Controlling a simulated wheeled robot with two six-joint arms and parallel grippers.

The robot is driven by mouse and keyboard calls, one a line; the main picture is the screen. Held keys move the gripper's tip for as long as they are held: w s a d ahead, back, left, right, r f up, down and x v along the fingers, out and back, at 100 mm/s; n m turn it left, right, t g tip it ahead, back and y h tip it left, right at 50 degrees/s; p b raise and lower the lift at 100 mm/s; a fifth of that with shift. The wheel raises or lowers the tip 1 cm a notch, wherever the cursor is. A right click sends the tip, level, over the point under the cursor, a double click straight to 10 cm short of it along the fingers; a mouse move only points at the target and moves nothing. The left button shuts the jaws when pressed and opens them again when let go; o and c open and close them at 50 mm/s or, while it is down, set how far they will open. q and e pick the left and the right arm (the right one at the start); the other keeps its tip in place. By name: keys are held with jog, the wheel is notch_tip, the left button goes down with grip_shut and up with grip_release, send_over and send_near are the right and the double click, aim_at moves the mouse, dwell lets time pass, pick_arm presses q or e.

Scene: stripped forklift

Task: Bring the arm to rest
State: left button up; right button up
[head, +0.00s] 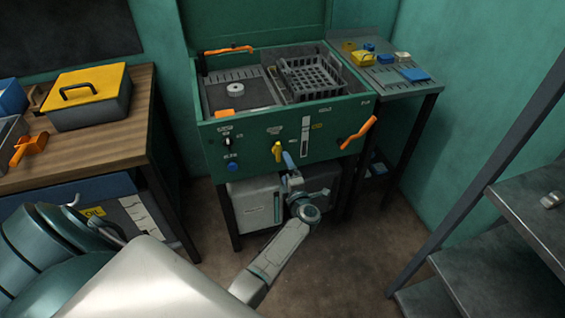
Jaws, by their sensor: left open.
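My left arm reaches up from the bottom of the head view. Its left gripper (286,165) is open, in front of the green washing cabinet's front panel (255,165). A yellow handle (277,151) on the panel is just above and left of the gripper, and a blue-grey finger shows beside it. I cannot tell whether they touch. Nothing is seen held in the jaws. My right gripper is not in view.
The cabinet's open top holds a dark basket (312,78) and a white round part (235,89). An orange lever (358,132) sticks out at its right front. A wooden bench (100,145) with a yellow-lidded toolbox (90,97) stands left. Dark shelves (525,200) stand right. Floor (345,255) between is clear.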

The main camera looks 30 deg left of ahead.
pick_arm(q)
jog(key=shift+s+d, duration=0.5)
jog(key=shift+d, duration=0.05)
jog(key=s+d+f+m+h, duration=0.2)
jog(key=s+f+m+h, duration=0.2)
jog(key=s+f+m, duration=0.45)
jog(key=s+d+f+m+g+h, duration=0.1)
jog(key=s+d+f+m+h, duration=0.3)
jog(key=f, duration=0.8)
jog(key=s+d+f+m+h, duration=0.1)
jog(key=s+f+m+h, duration=0.3)
jog(key=s+f+m, duration=0.55)
jog(key=s+a+f+m+g, duration=0.1)
jog(key=s+f, duration=0.4)
jog(key=s, duration=0.5)
jog(key=s+a+f+m+g, duration=0.1)
jog(key=s+f+m+g, duration=0.2)
jog(key=s, duration=0.8)
jog(key=s+a+f+m+g, duration=0.1)
jog(key=s+f+g, duration=0.4)
jog(key=s, duration=0.6)
jog(key=shift+f+m+g+h, duration=0.3)
jog(key=shift+f+m+h, duration=0.15)
jog(key=shift+f, duration=0.45)
jog(key=shift+w, duration=0.1)
jog(key=shift+a, duration=0.15)
jog(key=shift+c, duration=0.2)
